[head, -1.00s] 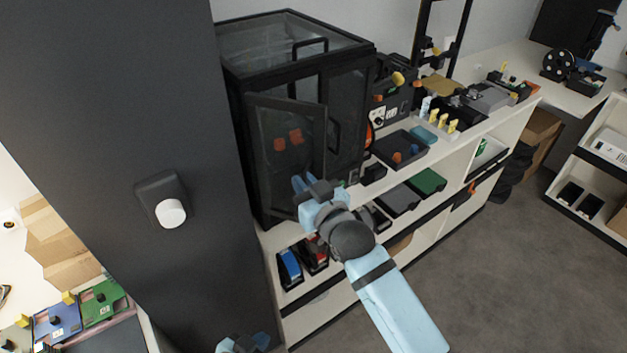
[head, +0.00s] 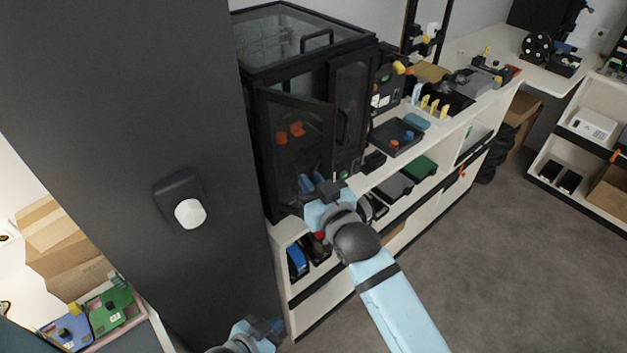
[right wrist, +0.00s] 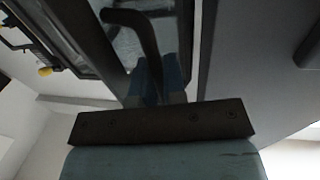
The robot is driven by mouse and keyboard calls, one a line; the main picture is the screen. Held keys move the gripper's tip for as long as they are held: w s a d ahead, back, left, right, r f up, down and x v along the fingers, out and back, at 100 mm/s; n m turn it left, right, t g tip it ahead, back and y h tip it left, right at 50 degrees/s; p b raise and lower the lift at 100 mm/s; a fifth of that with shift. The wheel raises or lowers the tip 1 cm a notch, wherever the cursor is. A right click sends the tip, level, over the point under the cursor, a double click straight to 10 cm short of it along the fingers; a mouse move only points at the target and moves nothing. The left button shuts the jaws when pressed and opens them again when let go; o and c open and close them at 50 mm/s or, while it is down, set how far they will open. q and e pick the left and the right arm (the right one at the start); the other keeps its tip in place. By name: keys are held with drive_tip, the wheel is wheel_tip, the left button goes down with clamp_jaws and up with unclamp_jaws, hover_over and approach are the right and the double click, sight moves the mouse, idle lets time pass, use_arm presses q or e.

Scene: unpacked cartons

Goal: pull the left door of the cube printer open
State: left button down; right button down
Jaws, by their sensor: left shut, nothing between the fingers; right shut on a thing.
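The cube printer (head: 300,40) is a black-framed box with clear panels on the white shelf unit. Its left door (head: 290,145) stands partly open, swung out towards me, and two orange shapes show through its pane. My right gripper (head: 312,184) is at the lower part of this door. In the right wrist view its blue fingers (right wrist: 160,76) are shut on the black door handle (right wrist: 145,35). The right door (head: 350,110) looks closed, with its own handle beside the left door's edge. My left gripper (head: 267,326) is shut and empty, low beside the dark column.
A wide dark column (head: 130,120) with a white knob (head: 189,213) stands close at left. Trays and small devices cover the shelf top (head: 455,125) right of the printer. Bins (head: 297,260) sit below. The grey floor (head: 500,260) at right is clear.

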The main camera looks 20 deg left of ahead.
idle(0.4)
drive_tip(key=c, duration=1.2)
unclamp_jaws()
drive_tip(key=b+v, duration=0.2)
drive_tip(key=v, duration=1.2)
drive_tip(key=shift+b, duration=0.3)
drive_tip(key=shift+r, duration=0.1)
